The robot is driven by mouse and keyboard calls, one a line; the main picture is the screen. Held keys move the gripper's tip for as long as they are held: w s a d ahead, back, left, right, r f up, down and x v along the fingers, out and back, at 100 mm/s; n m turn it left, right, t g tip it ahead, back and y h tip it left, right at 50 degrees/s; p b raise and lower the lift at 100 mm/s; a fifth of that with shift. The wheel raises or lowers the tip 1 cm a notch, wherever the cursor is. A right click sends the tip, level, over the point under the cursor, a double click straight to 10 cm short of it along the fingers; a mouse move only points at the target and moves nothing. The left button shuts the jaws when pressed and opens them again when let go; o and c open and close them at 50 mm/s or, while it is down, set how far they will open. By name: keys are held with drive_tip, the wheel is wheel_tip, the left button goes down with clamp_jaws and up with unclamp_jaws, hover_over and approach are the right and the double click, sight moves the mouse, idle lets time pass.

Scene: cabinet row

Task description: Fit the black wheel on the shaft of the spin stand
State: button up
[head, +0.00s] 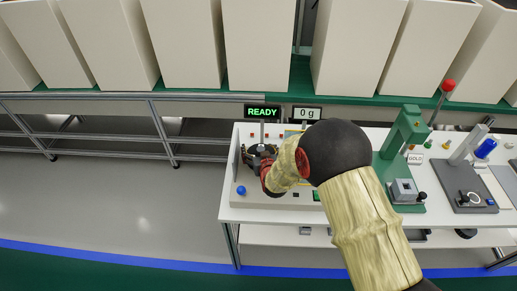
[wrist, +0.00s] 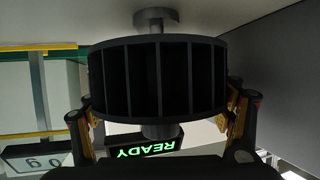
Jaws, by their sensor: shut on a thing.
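The black wheel (wrist: 158,80), a finned drum, fills the middle of the upside-down wrist view. My gripper (wrist: 160,112) is shut on it, one finger at each side. A grey flange and neck (wrist: 156,20) show on the wheel's stand side, in line with its middle. A grey stub (wrist: 162,131) shows at its opposite face. I cannot tell how far the shaft goes into the wheel. In the head view the wheel (head: 259,152) is at the spin stand (head: 237,165), under the READY display (head: 262,113). My arm hides part of the stand.
A display reading 0 g (head: 306,114) stands right of the READY display. A green press (head: 402,145) and a grey fixture (head: 468,187) stand to the right. White cabinets (head: 262,45) line the back.

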drive_tip(key=shift+f+b, duration=0.85)
drive_tip(key=shift+f, duration=0.2)
drive_tip(key=o, duration=1.8)
drive_tip(key=shift+o, duration=0.2)
wheel_tip(320, 180, up, 10)
